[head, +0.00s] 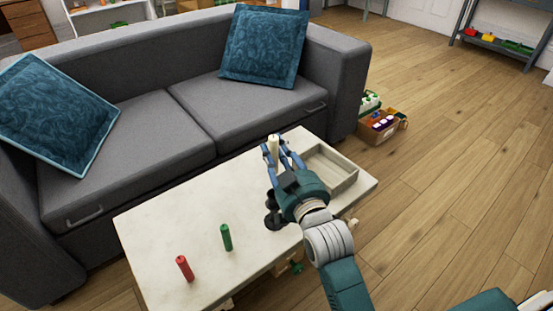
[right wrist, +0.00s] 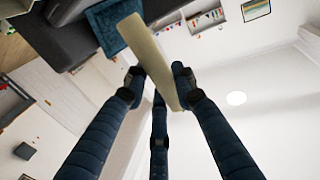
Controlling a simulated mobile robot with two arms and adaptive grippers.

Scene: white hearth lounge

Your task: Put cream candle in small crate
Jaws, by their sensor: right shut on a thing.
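My right gripper (head: 280,150) is shut on the cream candle (head: 273,145) and holds it above the low table. In the right wrist view the cream candle (right wrist: 148,58) is a pale, tilted stick between the blue fingers (right wrist: 155,85). The small crate (head: 345,183) is a shallow open wooden box at the right end of the table, just right of the gripper. The visible part of its inside is empty; the gripper and arm hide its near left part. My left gripper is not in view.
A green candle (head: 226,237) and a red candle (head: 185,268) stand on the pale table (head: 160,225). A dark holder (head: 273,212) stands below the right gripper. The grey sofa (head: 150,125) runs behind the table. Boxes of goods (head: 380,127) sit on the floor beyond it.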

